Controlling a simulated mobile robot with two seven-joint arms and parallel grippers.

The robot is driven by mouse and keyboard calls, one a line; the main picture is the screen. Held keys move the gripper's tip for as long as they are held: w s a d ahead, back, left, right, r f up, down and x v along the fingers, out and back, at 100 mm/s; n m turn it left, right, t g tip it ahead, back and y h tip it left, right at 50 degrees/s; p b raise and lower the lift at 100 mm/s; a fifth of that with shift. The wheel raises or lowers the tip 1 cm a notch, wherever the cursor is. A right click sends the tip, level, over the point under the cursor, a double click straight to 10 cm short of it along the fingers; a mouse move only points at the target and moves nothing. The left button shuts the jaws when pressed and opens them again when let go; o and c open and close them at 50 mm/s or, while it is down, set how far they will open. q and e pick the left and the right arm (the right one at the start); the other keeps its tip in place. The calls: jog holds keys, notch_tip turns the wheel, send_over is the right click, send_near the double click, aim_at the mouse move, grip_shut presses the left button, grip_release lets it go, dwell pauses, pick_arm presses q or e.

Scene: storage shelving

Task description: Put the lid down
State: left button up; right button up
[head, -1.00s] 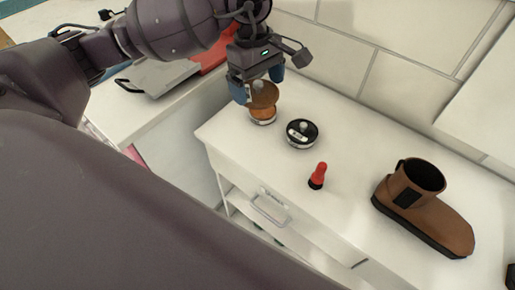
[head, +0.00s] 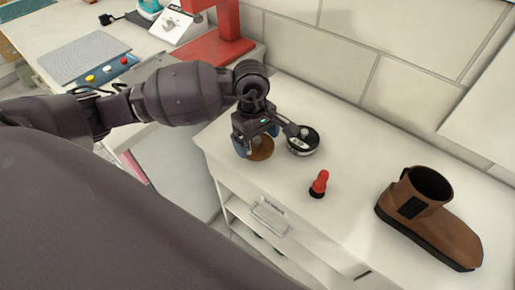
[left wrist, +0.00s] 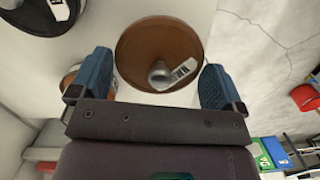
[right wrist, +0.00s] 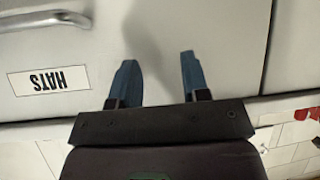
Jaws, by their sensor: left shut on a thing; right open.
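My left gripper (head: 257,143) is shut on a brown round lid (head: 262,150) low over the white cabinet top. In the left wrist view the lid (left wrist: 150,38) lies between the two blue fingers, its grey knob and a white label facing the camera. Part of a brown-and-white tin (left wrist: 70,77) shows behind one finger there, beside the lid. In the head view I cannot make out the tin. Whether the lid touches the surface is unclear. My right gripper (right wrist: 153,80) is open and empty in front of a drawer labelled "HATS" (right wrist: 25,100).
A red-and-black bottle (head: 319,184) and a brown boot (head: 428,215) stand farther right on the cabinet top (head: 345,150). A tiled wall (head: 350,50) runs behind. Another table (head: 100,45) is at left.

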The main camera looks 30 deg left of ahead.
aim_at(257, 145)
pick_arm(q)
notch_tip(257, 145, down, 4)
jog(key=shift+f+b, duration=0.2)
jog(key=shift+b, duration=0.1)
pick_arm(e)
jog(key=shift+s+d+f, duration=0.2)
jog(key=shift+s+f, duration=0.15)
jog(key=shift+f, duration=0.15)
pick_arm(q)
jog(key=shift+f, duration=0.2)
pick_arm(e)
jog(key=shift+a+f, duration=0.1)
jog(key=shift+f, duration=0.05)
pick_arm(q)
jog(key=o, duration=0.5)
jog(key=shift+r, duration=0.6)
jog(key=r, duration=0.6)
jog(key=a+r+p, duration=0.1)
jog(key=r, duration=0.2)
jog(key=shift+w+a+r, duration=0.1)
jog(key=shift+w+r, duration=0.1)
jog(key=shift+r, duration=0.2)
jog(key=shift+a+r, duration=0.1)
jog(key=shift+r, duration=0.6)
pick_arm(e)
jog(key=shift+s+r, duration=0.3)
jog(key=shift+r, duration=0.1)
